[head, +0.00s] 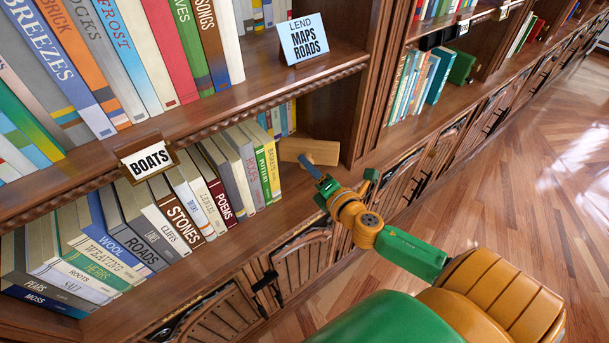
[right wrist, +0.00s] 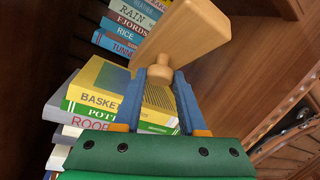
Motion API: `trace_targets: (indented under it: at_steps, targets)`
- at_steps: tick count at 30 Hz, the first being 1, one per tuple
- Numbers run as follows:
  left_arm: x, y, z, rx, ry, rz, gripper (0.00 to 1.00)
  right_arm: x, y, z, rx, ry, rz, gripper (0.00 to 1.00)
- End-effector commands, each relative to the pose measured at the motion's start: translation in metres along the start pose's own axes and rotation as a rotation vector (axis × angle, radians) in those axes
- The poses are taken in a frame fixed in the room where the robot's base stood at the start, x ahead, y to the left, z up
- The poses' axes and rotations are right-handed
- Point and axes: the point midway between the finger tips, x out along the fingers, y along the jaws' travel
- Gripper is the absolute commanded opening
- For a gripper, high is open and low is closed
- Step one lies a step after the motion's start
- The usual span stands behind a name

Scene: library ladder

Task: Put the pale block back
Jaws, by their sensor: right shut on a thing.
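The pale block (head: 312,150) is a light wooden slab with a round knob; it is at the right end of the lower shelf's book row in the head view. It fills the upper middle of the right wrist view (right wrist: 180,35). My right gripper (head: 309,168) has its blue fingers on both sides of the knob, shut on it, in the right wrist view (right wrist: 160,76). The block looks tilted, close to the yellow Baskets book (right wrist: 105,85). I cannot tell whether it touches book or shelf. My left gripper is not in view.
Upright books such as Pottery (head: 263,172) fill the lower shelf (head: 205,262) to the left. A wooden upright (head: 362,100) bounds the bay on the right. More books (right wrist: 128,25) stand or lie behind the block. A Boats sign (head: 149,161) hangs on the shelf edge above.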

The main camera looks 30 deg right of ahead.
Motion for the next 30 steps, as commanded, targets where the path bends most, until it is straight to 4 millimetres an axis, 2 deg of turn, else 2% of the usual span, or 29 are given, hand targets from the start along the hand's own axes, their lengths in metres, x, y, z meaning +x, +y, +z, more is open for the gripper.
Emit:
trace_targets:
  at_steps: [1, 3, 7, 11, 23, 24, 25, 30]
  targets:
    - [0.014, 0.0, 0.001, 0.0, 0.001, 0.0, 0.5, 0.014, -0.017, -0.006, 0.002, -0.004, 0.0, 0.0]
    - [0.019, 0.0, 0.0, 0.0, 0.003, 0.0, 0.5, 0.026, -0.026, -0.01, 0.002, -0.001, 0.001, 0.0]
    - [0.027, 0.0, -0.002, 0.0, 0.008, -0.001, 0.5, 0.041, -0.037, -0.013, 0.001, -0.002, 0.001, 0.0]
    - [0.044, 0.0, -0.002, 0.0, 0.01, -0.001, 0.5, 0.048, -0.062, -0.025, 0.002, 0.0, -0.002, 0.0]
    - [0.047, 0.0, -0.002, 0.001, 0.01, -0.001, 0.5, 0.048, -0.067, -0.027, 0.0, 0.0, 0.0, 0.0]
    - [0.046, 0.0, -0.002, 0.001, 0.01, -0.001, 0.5, 0.048, -0.066, -0.026, 0.0, 0.0, -0.001, 0.46]
    - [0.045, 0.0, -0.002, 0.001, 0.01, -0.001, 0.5, 0.048, -0.066, -0.026, 0.0, 0.0, -0.001, 0.53]
    - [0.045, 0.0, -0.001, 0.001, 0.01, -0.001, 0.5, 0.048, -0.066, -0.026, 0.0, 0.0, -0.001, 0.53]
